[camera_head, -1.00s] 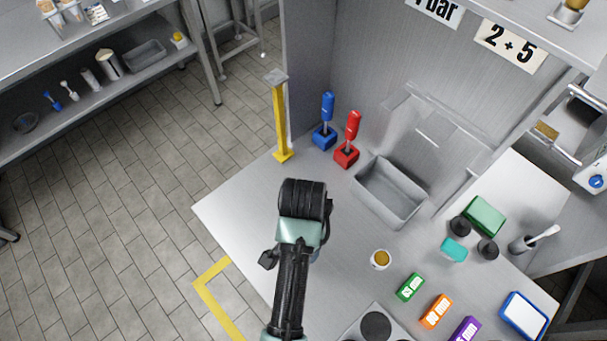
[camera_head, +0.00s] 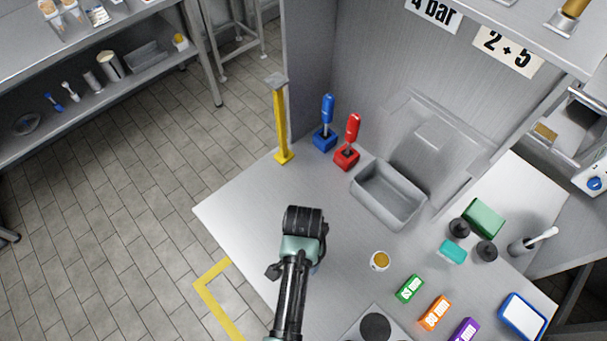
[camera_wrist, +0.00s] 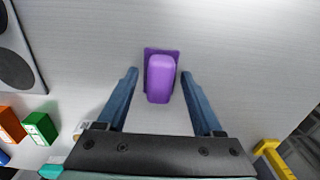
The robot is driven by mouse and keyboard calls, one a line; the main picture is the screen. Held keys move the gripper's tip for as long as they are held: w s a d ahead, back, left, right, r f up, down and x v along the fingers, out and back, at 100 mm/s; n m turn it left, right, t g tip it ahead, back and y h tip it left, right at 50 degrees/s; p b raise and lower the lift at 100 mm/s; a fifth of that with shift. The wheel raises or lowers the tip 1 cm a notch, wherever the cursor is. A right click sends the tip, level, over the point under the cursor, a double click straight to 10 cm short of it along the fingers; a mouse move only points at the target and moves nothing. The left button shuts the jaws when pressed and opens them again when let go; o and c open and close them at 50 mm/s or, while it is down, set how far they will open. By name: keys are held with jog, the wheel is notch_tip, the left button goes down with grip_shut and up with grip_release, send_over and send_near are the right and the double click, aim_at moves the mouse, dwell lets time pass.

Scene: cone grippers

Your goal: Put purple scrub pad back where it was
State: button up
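The purple scrub pad (camera_wrist: 160,80) shows in the wrist view, with a darker purple square at its far end; I cannot tell whether that square is part of it. The pad is between the two fingers of my gripper (camera_wrist: 160,74). The fingers are spread, with a visible gap on each side of the pad. How high the fingers are above the counter is hard to tell. In the head view my wrist (camera_head: 303,222) is over the counter's front left part and hides the fingers and the pad.
The counter (camera_head: 250,205) is clear around my arm. A yellow post (camera_head: 281,122), blue lever (camera_head: 325,125), red lever (camera_head: 348,142) and grey basin (camera_head: 388,195) stand behind. A small cup (camera_head: 380,261), green block (camera_head: 410,289), orange block (camera_head: 435,313) and hotplate (camera_head: 375,327) lie right.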

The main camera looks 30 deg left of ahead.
jog(key=shift+o, duration=0.8)
notch_tip(320, 180, up, 12)
dwell(0.5)
